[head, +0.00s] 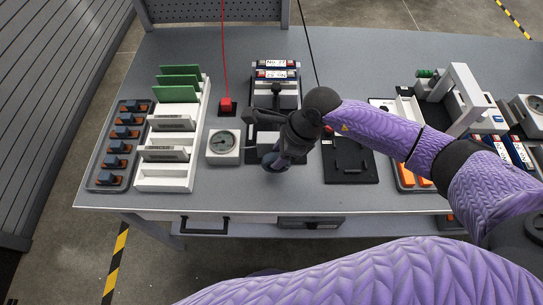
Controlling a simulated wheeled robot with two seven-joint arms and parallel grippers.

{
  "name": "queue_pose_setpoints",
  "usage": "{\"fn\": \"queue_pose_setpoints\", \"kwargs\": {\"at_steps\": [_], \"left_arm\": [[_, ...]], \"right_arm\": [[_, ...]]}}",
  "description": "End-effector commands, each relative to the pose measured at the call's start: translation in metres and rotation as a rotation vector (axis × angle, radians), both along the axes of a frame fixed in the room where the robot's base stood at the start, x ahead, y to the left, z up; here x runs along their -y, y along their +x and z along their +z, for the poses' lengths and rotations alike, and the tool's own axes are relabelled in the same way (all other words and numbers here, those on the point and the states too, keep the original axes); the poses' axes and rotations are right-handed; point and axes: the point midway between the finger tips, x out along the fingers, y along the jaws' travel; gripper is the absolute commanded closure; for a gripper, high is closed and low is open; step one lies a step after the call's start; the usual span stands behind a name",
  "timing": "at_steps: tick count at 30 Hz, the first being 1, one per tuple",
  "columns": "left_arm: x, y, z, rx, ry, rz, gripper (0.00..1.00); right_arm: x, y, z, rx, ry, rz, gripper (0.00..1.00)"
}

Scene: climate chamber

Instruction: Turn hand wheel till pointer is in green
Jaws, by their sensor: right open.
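My right gripper (275,162) hangs from its black wrist near the front middle of the table and is open. It is over a dark fixture, and its wrist and fingers cover much of what lies beneath. No hand wheel can be made out clearly; it may be hidden behind the gripper. A second gauge (535,103) sits at the right edge, partly cut off. My left gripper is not in view.
The grey table (330,55) holds a white rack (182,185) with green boards, a tray (105,178) of blue parts, a red block (227,106) on a cable, and a black plate (349,160). A white frame (463,90) stands at right. Bare tabletop lies at the back.

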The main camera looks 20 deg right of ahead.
Motion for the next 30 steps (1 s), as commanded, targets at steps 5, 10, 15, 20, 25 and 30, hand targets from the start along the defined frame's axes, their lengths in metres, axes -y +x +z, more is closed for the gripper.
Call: {"fn": "queue_pose_setpoints", "kwargs": {"at_steps": [5, 10, 15, 20, 25, 30], "left_arm": [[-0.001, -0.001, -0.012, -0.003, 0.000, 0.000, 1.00], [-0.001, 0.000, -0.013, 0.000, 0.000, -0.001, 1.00], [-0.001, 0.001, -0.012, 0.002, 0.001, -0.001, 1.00], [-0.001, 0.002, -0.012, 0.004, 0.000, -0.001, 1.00], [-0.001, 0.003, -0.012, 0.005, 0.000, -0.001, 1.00], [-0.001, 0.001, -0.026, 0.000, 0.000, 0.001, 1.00]], "right_arm": [[-0.011, 0.003, -0.031, 0.000, 0.000, -0.001, 0.53], [-0.014, 0.004, -0.036, 0.001, 0.000, 0.000, 0.53], [-0.014, 0.004, -0.035, 0.001, 0.000, 0.000, 0.55], [-0.014, 0.004, -0.035, 0.001, 0.000, 0.000, 0.89], [-0.014, 0.004, -0.035, 0.001, 0.000, 0.000, 1.00], [-0.012, 0.003, -0.039, 0.024, 0.093, -0.001, 1.00]]}}
